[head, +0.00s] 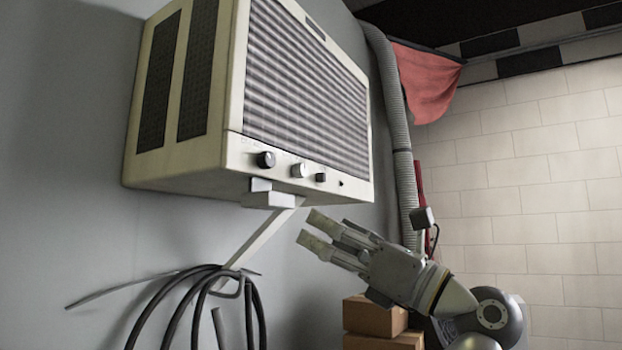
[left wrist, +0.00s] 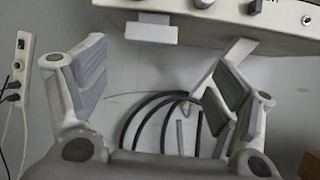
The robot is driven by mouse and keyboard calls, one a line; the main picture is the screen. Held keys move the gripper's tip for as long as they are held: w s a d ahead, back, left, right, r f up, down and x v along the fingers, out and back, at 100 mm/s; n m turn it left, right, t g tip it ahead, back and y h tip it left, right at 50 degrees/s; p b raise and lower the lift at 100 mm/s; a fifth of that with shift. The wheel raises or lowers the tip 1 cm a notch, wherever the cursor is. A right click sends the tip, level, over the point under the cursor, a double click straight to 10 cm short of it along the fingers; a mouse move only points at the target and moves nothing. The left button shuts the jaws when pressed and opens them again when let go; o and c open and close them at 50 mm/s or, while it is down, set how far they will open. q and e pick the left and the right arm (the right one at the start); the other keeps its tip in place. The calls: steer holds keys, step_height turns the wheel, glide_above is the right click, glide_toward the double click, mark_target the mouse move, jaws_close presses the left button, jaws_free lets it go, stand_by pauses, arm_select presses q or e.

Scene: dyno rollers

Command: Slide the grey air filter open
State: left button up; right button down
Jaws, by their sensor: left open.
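A cream wall-mounted air unit (head: 245,155) has a slatted front and a row of knobs. A light grey block with a tab, which looks like the end of the air filter (head: 268,196), sticks out beneath its lower front edge. The filter's tab also shows at the top of the left wrist view (left wrist: 151,30). My left gripper (head: 314,232) is open and empty, below and to the right of the tab in the head view, apart from it. In the left wrist view its fingers (left wrist: 157,75) are spread wide, with the tab beyond them. My right gripper is not in view.
A bracket arm (head: 262,240) runs below the unit, with black cables (head: 195,290) hung on a hook. A corrugated hose (head: 402,150) stands to the right. Cardboard boxes (head: 372,318) lie low behind my arm. A power strip (left wrist: 24,60) is on the wall.

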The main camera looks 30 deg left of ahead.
mark_target(283, 198)
arm_select(q)
steer(key=shift+n+h, duration=0.5)
steer(key=a+r+p, duration=0.1)
steer(key=a+r, duration=0.1)
steer(key=a+r+p, duration=0.2)
steer(key=a, duration=0.1)
steer(key=a+r+p, duration=0.1)
steer(key=a+p, duration=0.1)
steer(key=a, duration=0.1)
steer(key=shift+s+a+r, duration=0.25)
steer(key=shift+s+r, duration=0.15)
steer(key=shift+w+a+r+p, duration=0.15)
steer(key=shift+a+p, duration=0.25)
steer(key=shift+a, duration=0.25)
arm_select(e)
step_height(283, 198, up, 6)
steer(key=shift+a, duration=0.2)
